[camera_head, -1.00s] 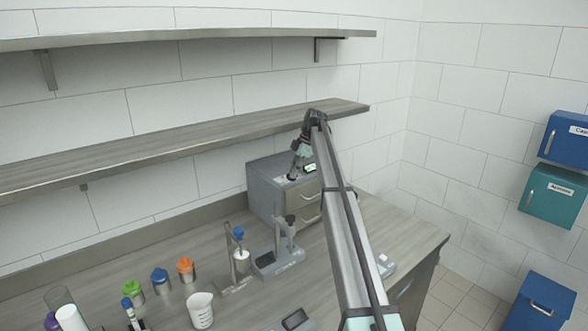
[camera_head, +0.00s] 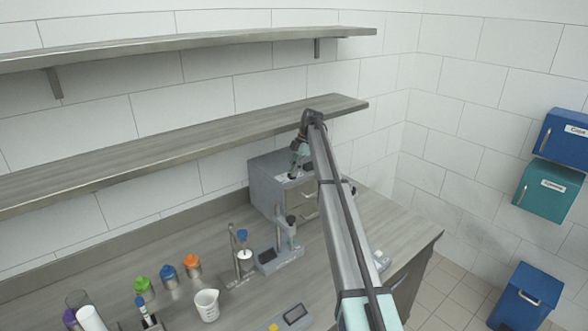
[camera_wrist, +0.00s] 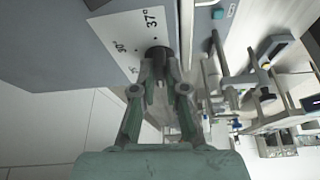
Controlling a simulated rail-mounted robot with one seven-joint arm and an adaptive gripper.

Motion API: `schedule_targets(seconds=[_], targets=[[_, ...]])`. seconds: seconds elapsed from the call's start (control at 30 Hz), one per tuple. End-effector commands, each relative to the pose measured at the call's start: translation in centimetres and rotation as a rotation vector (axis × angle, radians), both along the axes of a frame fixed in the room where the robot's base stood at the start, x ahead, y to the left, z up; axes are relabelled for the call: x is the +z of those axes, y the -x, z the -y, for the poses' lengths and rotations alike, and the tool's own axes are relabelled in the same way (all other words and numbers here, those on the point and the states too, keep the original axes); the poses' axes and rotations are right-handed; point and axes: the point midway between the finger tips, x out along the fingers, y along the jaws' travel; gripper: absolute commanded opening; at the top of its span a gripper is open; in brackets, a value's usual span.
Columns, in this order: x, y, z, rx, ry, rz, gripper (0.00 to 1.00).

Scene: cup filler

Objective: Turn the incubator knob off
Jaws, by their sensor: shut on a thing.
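The incubator (camera_head: 265,186) is a grey box on the bench against the back wall, below the lower shelf. Its dark round knob (camera_wrist: 154,52) shows in the wrist view, on a white dial plate (camera_wrist: 122,42) marked 30°, 37° and another partly hidden value. My gripper (camera_wrist: 160,80) is shut on the knob, with its fingers either side of it. The knob's pointer setting cannot be read.
A stand with a grey base (camera_head: 280,258) is close in front of the incubator. A blue-topped stand (camera_head: 242,262), several capped bottles (camera_head: 168,277) and a white beaker (camera_head: 206,305) stand further left. The lower shelf (camera_head: 180,145) overhangs the bench's back.

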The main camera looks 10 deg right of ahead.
Motion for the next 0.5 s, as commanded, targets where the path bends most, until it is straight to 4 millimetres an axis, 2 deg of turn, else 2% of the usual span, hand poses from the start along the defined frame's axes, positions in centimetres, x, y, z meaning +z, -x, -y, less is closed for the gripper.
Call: schedule_targets(seconds=[0.2,0.23,0.3,0.5], targets=[[-0.08,0.04,-0.03,0.0,0.0,-0.001,0.0],[-0.08,0.04,-0.03,0.0,0.0,-0.001,0.19],[-0.07,0.04,-0.03,-0.001,0.001,-0.001,0.38],[-0.05,0.03,-0.01,-0.001,0.0,0.0,0.38]])
